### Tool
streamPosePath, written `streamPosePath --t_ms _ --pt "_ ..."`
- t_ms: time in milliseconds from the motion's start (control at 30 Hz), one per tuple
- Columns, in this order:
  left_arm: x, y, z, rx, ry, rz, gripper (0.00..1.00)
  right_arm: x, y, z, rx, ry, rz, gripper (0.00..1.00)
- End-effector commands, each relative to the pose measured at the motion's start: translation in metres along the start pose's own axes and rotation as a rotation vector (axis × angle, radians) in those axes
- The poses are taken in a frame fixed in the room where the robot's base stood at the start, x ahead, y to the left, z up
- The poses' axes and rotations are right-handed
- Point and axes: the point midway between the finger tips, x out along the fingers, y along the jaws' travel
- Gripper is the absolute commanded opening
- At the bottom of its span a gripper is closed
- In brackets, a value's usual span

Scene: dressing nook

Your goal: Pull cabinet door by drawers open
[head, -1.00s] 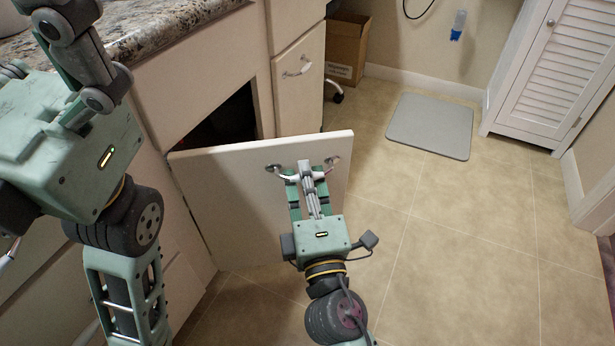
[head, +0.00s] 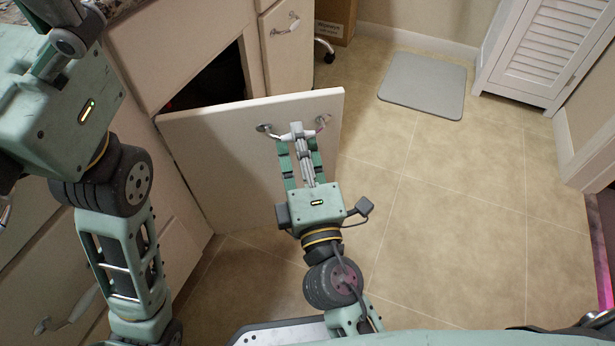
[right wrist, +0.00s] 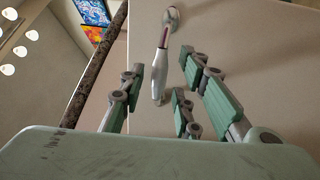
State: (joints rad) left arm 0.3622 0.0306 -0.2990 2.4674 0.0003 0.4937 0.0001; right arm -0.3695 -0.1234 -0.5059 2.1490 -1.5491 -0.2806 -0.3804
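The pale cabinet door (head: 225,165) stands swung out from the dark cabinet opening (head: 212,78). Its bar handle (head: 268,129), with chrome ends and a white middle, is near the door's top edge. My right gripper (head: 298,132) is at the handle with its fingers around it. In the right wrist view the handle (right wrist: 161,65) lies between the fingers of my right gripper (right wrist: 160,82), with gaps visible on both sides. My left gripper (head: 68,45) is close to the camera at upper left, pointing up. Its fingertips are cut off, and its opening cannot be told.
A drawer front with a handle (head: 286,27) is beside the opening. Another handle (head: 65,310) shows at lower left. A grey mat (head: 424,85) lies on the tile floor, and a louvered white cabinet (head: 540,55) stands at upper right. The floor right of the door is clear.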

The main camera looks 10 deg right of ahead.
Motion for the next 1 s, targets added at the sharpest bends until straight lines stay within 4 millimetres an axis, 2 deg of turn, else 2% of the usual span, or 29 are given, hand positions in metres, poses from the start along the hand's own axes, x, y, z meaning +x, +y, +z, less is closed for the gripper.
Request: streamPosePath --t_ms 300,500,700,1000 --pt "0.000 0.000 0.000 0.000 -0.001 0.001 1.00 -0.059 -0.001 -0.002 -0.004 0.008 -0.003 0.30" --pt "0.000 0.001 0.000 -0.001 -0.001 0.002 1.00 -0.089 0.000 -0.001 -0.001 0.005 -0.002 0.30" --pt "0.000 0.001 0.000 -0.001 -0.001 0.002 1.00 -0.102 0.001 -0.001 0.001 0.002 0.000 0.30" --pt "0.000 0.001 0.000 -0.001 -0.001 0.002 1.00 -0.103 0.001 0.000 0.002 0.001 0.000 0.28"
